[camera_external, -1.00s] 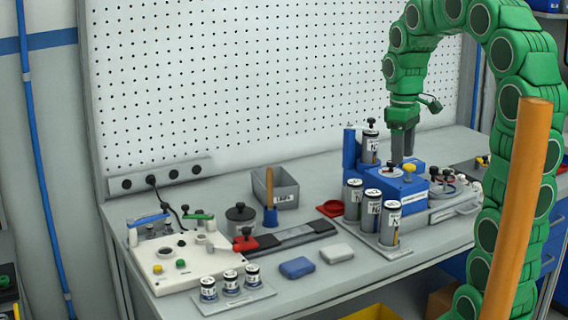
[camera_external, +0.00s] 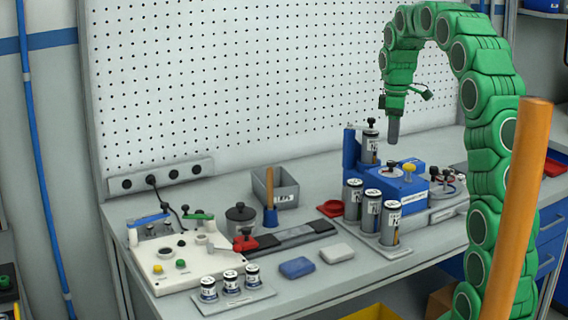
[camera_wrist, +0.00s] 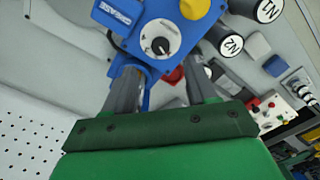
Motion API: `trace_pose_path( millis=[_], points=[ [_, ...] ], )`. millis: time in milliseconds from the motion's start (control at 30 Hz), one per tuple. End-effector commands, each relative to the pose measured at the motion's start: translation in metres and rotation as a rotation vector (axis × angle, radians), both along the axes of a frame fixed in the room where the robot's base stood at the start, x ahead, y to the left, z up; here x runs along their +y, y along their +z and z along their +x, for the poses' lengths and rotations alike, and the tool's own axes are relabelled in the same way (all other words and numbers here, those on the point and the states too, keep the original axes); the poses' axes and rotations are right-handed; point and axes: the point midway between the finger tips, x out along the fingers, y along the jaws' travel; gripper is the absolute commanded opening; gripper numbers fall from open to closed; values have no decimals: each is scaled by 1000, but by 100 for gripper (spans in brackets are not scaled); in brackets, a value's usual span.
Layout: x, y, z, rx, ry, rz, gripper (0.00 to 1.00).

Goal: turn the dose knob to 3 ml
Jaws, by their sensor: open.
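The dose knob is a small black knob on a round white dial (camera_external: 391,165) on top of the blue grease unit (camera_external: 412,185). In the wrist view the dial (camera_wrist: 161,38) shows in front of my fingers, with the black knob (camera_wrist: 160,46) at its centre; its scale marks are too small to read. The blue unit (camera_wrist: 117,14) carries a "GREASE" label there. My gripper (camera_external: 393,140) hangs above the dial, apart from it. In the wrist view my gripper (camera_wrist: 160,68) is open and empty, its fingers spread to either side below the dial.
A yellow knob (camera_external: 409,167) stands beside the dial on the same unit. Several labelled canisters (camera_external: 372,210) stand in front of it. A blue post (camera_external: 349,150) and another canister (camera_external: 370,147) stand behind left. A grey bin (camera_external: 275,190) is farther left.

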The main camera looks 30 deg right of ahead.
Motion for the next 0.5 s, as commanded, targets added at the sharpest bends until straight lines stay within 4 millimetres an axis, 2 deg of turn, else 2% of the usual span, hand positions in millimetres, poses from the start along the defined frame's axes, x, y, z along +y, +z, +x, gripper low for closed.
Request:
trace_pose_path(
  millis=[267, 500],
  points=[
    [0, -23, -1, 4, -1, 1, 57],
    [1, -58, -2, 7, 0, 1, 57]
  ],
)
